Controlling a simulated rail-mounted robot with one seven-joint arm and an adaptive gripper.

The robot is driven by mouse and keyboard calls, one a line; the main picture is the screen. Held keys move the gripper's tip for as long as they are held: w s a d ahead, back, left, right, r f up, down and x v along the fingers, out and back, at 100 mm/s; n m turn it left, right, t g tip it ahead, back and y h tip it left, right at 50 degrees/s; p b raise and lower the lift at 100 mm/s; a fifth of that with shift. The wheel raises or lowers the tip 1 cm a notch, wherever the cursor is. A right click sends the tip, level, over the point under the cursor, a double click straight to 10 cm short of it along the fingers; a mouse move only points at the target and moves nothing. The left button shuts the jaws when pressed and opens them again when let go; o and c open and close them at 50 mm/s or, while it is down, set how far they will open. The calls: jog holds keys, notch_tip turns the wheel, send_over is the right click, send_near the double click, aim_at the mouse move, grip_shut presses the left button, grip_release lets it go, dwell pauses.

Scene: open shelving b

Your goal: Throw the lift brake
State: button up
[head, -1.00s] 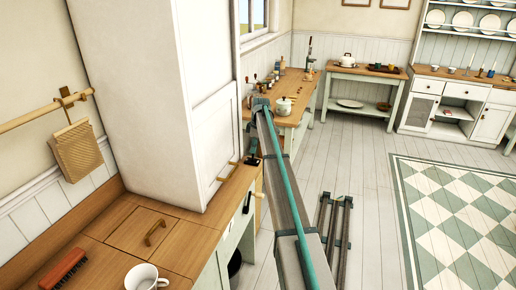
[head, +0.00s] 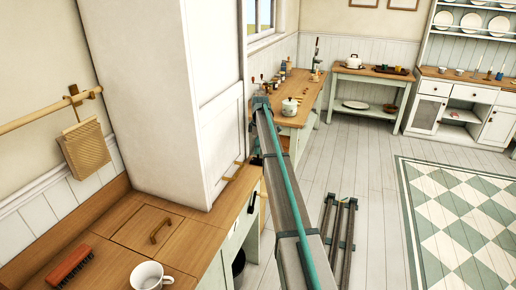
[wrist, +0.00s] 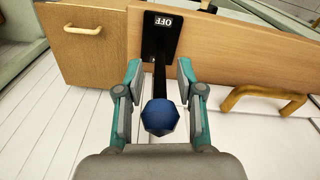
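The lift brake shows in the wrist view as a black lever with a blue knob (wrist: 160,117). Its black plate (wrist: 161,36) is marked OFF and sits on a wooden panel. My gripper (wrist: 159,75) is open, with one finger on each side of the lever's dark stem. The knob lies between the fingers, nearer the palm. Gaps show between the fingers and the stem, so I see no grip on it. In the head view my arm hides most of the gripper, and I cannot make out the lever for certain.
A wooden handle (wrist: 263,98) stands close to the right finger. A wooden drawer front (wrist: 82,50) is at the left. In the head view, a tall white cabinet (head: 160,90) stands left of my arm, above a wooden counter with a mug (head: 149,276) and brush (head: 69,263).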

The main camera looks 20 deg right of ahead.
jog(key=r, duration=1.2)
jog(key=shift+s+d, duration=0.15)
jog(key=shift+d, duration=0.05)
